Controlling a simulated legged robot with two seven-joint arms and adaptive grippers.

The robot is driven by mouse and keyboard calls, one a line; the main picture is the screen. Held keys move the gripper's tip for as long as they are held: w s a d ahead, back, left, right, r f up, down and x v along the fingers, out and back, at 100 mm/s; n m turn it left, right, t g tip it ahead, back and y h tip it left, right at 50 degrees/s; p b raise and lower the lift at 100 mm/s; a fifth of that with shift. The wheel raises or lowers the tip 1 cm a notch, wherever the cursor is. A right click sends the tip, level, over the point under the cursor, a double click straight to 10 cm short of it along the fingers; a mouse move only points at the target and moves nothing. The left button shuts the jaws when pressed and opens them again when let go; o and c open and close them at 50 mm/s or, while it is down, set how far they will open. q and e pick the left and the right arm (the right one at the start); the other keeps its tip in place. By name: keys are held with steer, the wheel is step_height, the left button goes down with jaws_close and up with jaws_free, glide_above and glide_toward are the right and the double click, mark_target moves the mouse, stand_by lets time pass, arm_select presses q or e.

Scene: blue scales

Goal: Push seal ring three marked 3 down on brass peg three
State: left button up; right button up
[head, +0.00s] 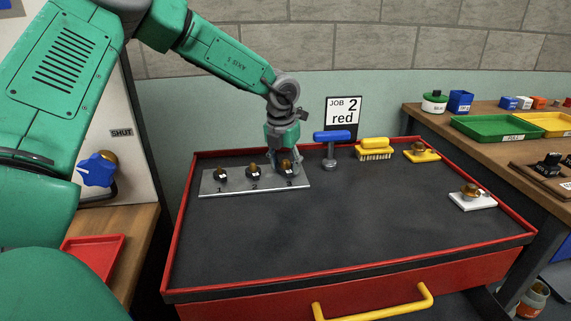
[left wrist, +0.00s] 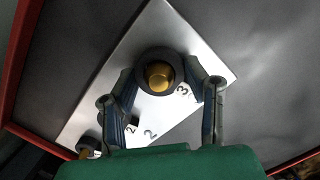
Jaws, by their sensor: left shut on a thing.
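A steel plate (head: 240,187) with three brass pegs in a row, numbered 1, 2 and 3, lies at the back left of the bench top. My left gripper (head: 286,170) reaches down over the third peg at the plate's right end. Its fingers (left wrist: 162,82) are shut on the dark seal ring three (left wrist: 142,66). The ring sits around brass peg three (left wrist: 159,75), whose top shows through it. How far down the ring sits cannot be told. Dark rings are also at peg one (head: 221,175) and peg two (head: 253,173). My right gripper is not in view.
A blue-handled tool (head: 332,137) and a yellow brush (head: 374,146) stand right of the plate. A yellow block (head: 422,154) and a white block (head: 473,201) carry brass fittings. A "JOB 2 red" sign (head: 343,112) stands behind. The bench middle is clear.

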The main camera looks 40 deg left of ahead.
arm_select(q)
steer(key=o, duration=0.9)
steer(key=shift+o, duration=0.2)
step_height(320, 180, up, 12)
steer(key=s, duration=0.1)
steer(key=shift+s+d+f, duration=0.15)
steer(key=shift+s+d, duration=0.05)
steer(key=shift+s, duration=0.1)
